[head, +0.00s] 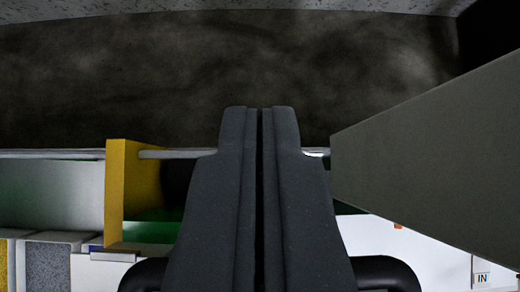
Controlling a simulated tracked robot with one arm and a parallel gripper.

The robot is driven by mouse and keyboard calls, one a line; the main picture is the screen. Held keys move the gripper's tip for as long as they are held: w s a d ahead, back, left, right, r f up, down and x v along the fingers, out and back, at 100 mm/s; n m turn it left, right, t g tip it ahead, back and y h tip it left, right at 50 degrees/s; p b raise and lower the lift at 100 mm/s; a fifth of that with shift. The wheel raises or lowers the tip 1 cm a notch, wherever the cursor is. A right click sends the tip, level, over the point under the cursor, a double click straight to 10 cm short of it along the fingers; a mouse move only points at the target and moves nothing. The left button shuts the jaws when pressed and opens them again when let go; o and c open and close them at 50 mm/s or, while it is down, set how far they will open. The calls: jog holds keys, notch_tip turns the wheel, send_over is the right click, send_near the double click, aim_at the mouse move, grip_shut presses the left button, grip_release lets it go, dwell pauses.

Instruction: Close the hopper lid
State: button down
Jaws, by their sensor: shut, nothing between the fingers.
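My gripper (260,112) is in the middle of the head view, pointing away from the camera. Its two dark fingers are shut together with nothing between them. A large flat grey-olive panel (440,165) slants in from the right edge, close to the camera, its narrow left end beside my right finger. It may be the hopper lid, but I cannot tell for sure. I cannot tell whether the finger touches it. The hopper opening is not clearly seen; my fingers and the panel cover part of what lies below.
A yellow upright piece (115,190) stands left of my fingers, next to green and dark parts. White surfaces lie below, with an "IN" label (482,279) at lower right. A thin pale edge crosses the view. Beyond it is a dark mottled surface (130,80) with free room.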

jog(key=s, duration=0.3)
jog(key=shift+d+f, duration=0.1)
jog(key=shift+f, duration=0.15)
dwell(0.4)
jog(key=shift+s+b, duration=0.15)
jog(key=shift+b, duration=0.4)
